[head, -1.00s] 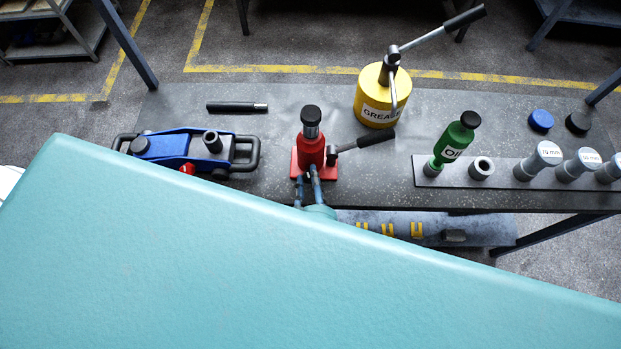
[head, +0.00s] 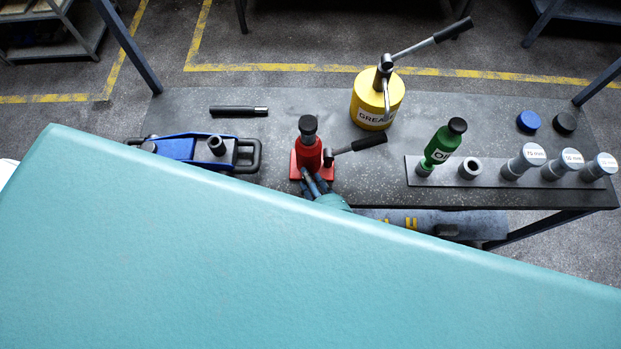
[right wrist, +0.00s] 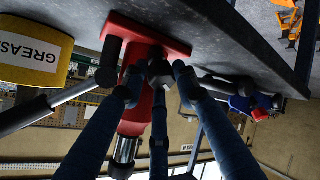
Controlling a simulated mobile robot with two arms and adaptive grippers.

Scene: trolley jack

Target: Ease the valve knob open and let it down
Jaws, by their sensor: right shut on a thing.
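A red bottle jack (head: 307,155) stands upright on the bench, with a black cap on its short silver ram. In the right wrist view its red body (right wrist: 138,95) and ram (right wrist: 125,149) also show. My right gripper (head: 312,184) is low at the near side of the jack. In the right wrist view its blue fingers (right wrist: 160,80) are shut around a small grey valve knob (right wrist: 160,70) at the jack's base, mostly hidden by the fingers. My left gripper is not in view.
A pump handle (head: 358,145) sticks out right of the jack. A yellow grease can (head: 366,105) stands behind it. A blue trolley jack (head: 184,148) is at left, a black bar (head: 238,110) behind it. A green oil bottle (head: 441,144) and grey cylinders stand at right.

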